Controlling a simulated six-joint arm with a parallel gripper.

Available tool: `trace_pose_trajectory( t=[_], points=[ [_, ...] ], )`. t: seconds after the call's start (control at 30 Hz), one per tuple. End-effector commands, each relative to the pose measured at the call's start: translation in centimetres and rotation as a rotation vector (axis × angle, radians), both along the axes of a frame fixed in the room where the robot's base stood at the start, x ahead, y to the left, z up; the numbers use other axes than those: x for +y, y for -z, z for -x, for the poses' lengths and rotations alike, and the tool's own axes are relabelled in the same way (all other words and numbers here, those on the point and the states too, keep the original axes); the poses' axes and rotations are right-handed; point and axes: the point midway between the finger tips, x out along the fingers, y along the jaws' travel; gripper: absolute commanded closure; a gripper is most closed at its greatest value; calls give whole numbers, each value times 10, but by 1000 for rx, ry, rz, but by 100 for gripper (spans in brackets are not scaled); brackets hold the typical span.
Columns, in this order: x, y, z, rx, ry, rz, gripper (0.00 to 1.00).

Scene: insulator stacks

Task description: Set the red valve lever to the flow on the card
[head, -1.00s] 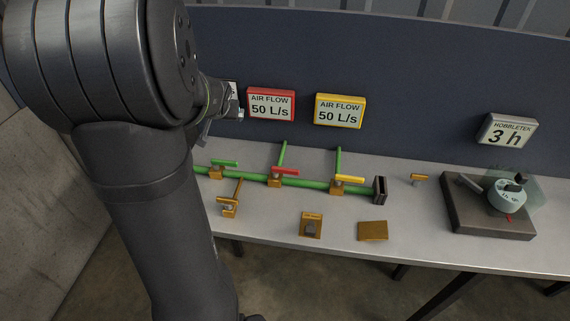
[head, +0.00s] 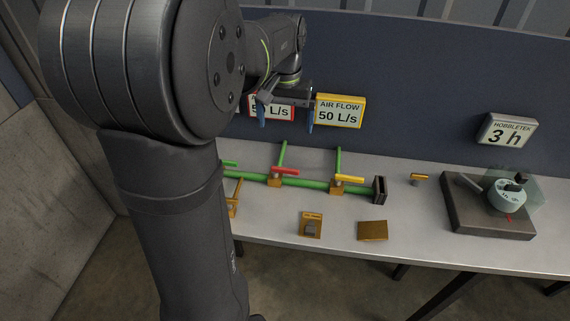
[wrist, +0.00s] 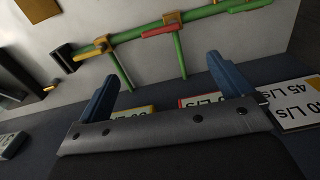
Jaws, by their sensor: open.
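The red valve lever (head: 286,170) sits on a brass valve on the green pipe (head: 314,185), pointing roughly along the main pipe. It also shows in the wrist view (wrist: 160,31), beyond the fingertips. The red-framed card (head: 285,113) hangs on the wall above it. My gripper hides part of it, and "L/s" shows. In the wrist view the red card (wrist: 200,101) is upside down and partly covered. My gripper (head: 286,126) is open and empty in front of the cards, above the pipe. Its two blue fingers in the wrist view (wrist: 162,68) are well apart, touching nothing.
A yellow card (head: 340,111) reads 50 L/s, above a yellow lever (head: 348,179). A white card (wrist: 295,110) reads 45 L/s. A green lever (head: 230,164) is partly hidden by my arm. Brass blocks (head: 311,225) lie in front, and a grey device (head: 490,205) stands at right.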

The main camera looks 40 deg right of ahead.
Motion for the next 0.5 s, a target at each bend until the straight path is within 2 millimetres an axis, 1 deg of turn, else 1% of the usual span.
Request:
trace_pose_trajectory(
  t=[0.03,0.1,0.5],
  points=[
    [1,11,1,3,0,-3,4],
    [1,26,0,3,-1,-4,4],
    [1,113,0,2,-1,-4,4]
  ],
)
